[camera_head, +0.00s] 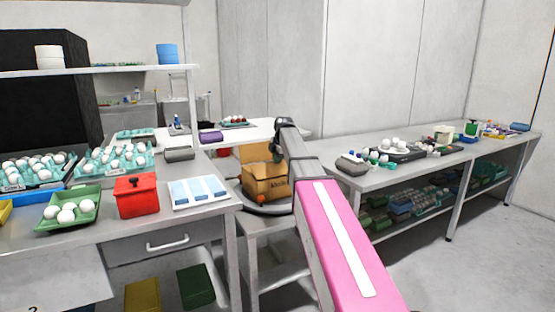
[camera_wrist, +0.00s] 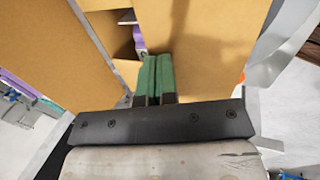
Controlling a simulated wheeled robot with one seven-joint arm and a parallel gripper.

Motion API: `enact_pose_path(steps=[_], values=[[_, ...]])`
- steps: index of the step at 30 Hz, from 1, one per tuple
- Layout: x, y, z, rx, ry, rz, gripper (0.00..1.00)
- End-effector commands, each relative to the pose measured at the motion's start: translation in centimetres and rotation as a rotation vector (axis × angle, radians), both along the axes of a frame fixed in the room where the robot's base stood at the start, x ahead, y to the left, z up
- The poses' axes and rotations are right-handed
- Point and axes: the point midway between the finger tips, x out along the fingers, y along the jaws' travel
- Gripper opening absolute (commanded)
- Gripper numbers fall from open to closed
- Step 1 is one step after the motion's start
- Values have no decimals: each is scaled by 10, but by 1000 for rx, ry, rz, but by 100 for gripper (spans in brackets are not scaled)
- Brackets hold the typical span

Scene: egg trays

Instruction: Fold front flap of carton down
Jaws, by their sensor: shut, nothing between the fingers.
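The cardboard carton (camera_head: 262,186) stands on a low surface between the benches, with dark lettering on its front. One panel (camera_head: 254,152) stands up at its back, and its top looks at least partly open. In the wrist view, large tan cardboard panels (camera_wrist: 205,35) fill the upper middle and left. My gripper (camera_wrist: 155,62) has its green fingers side by side, shut and empty. The fingertips lie close to the cardboard edges; I cannot tell if they touch. In the head view my arm hides the carton's right side, and the fingers cannot be made out.
A grey bench (camera_head: 222,208) at left bears a red box (camera_head: 137,196), a blue-and-white tray (camera_head: 199,192) and egg trays. Another bench (camera_head: 400,168) at right holds eggs and small items. Floor at right is clear.

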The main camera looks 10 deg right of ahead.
Motion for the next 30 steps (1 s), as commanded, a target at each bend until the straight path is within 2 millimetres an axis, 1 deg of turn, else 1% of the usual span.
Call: enact_pose_path(steps=[5, 7, 9, 12, 23, 30], values=[[9, 2, -7, -26, 80, 1, 0], [12, 3, -13, -37, 113, 0, 0], [13, 4, -23, -37, 115, 0, 0], [15, 5, -31, -37, 113, -1, 0], [15, 5, -33, -37, 112, 0, 0], [16, 5, -27, -36, 112, 0, 0]])
